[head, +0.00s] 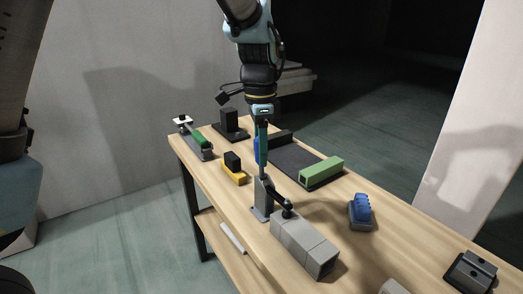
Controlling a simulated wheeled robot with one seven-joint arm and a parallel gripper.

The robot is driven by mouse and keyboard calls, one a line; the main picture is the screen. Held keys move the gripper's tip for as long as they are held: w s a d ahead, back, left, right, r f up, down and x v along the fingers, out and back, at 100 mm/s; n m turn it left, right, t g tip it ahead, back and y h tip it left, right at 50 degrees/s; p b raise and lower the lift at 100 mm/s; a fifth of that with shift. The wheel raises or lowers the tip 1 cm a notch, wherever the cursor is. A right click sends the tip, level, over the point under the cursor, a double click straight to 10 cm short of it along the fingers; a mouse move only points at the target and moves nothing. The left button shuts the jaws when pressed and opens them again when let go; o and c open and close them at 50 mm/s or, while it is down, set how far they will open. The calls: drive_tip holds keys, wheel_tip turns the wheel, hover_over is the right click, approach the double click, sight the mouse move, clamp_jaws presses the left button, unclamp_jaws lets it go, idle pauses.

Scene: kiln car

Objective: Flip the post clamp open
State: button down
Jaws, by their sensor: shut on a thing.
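The post clamp (263,197) stands on the wooden bench, with a grey upright body on a small base plate. A slim teal upright handle (263,158) rises above the body. My gripper (262,124) points straight down from above and is shut on the top of this handle. The fingertips are small and hard to make out.
A second clamp with a green handle (201,140) lies at the far left. A yellow-and-black block (234,171), a dark tray (289,160) with a green block (321,171), a blue item (360,210) and a grey fixture (470,272) stand around. Bare bench (395,245) shows at right.

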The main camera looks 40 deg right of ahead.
drive_tip(key=shift+w+g+p, duration=0.6)
drive_tip(key=shift+w+g, duration=0.25)
drive_tip(key=shift+g, duration=0.25)
drive_tip(key=shift+w+d+f+g+y+p, duration=0.1)
drive_tip(key=shift+w+f+g+p, duration=0.2)
drive_tip(key=shift+w+f+g, duration=0.85)
drive_tip(key=shift+w+d+f+g+y+p, duration=0.1)
drive_tip(key=shift+w+g+p, duration=0.3)
drive_tip(key=shift+g, duration=1.6)
drive_tip(key=shift+w+d+f+g+y+p, duration=0.1)
drive_tip(key=shift+w+f+g+p, duration=0.15)
drive_tip(key=shift+w+f+g, duration=0.9)
drive_tip(key=shift+s+a+r+g, duration=0.1)
drive_tip(key=shift+s+r+g, duration=0.25)
drive_tip(key=shift+r+g, duration=0.15)
drive_tip(key=c, duration=0.5)
unclamp_jaws()
drive_tip(key=shift+w, duration=0.1)
